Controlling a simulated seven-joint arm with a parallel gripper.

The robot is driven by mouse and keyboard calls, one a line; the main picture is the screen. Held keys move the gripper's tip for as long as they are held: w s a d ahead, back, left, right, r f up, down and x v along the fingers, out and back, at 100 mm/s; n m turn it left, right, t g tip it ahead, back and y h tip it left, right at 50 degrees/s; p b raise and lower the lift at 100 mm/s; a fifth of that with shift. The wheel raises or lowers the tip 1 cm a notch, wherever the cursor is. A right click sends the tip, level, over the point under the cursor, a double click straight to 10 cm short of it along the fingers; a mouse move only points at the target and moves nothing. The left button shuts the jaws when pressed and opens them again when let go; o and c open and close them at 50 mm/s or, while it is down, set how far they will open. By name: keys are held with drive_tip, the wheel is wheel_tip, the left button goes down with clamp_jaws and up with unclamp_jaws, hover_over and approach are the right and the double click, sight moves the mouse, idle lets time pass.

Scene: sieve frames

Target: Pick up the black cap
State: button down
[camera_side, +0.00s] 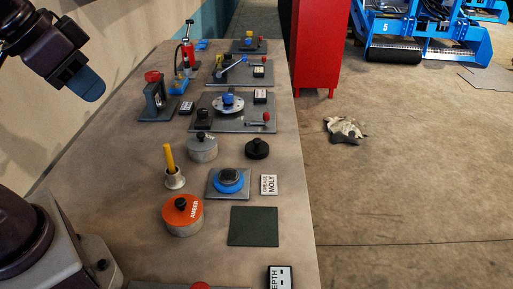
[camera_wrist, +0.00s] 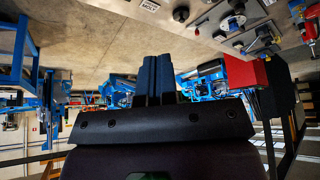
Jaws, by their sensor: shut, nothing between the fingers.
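The black cap (camera_side: 257,149), a round black disc with a small knob, sits upright on the bench near its right edge, right of a grey lidded tin. A dark round thing near the top of the wrist view, likely the same cap (camera_wrist: 181,14), shows beside the MOLY label. My gripper (camera_side: 88,87) is at the upper left of the side view, raised and well away from the cap. Its blue fingers also show in the wrist view (camera_wrist: 153,60), shut together with nothing between them.
Near the cap are the grey tin (camera_side: 202,149), a blue ring on a plate (camera_side: 228,182), and the MOLY label (camera_side: 269,185). An orange-lidded tin (camera_side: 182,215) and a yellow stick in a white holder (camera_side: 170,160) stand left. A plate with a flanged part (camera_side: 232,122) lies behind.

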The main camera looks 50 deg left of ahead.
unclamp_jaws()
idle(0.3)
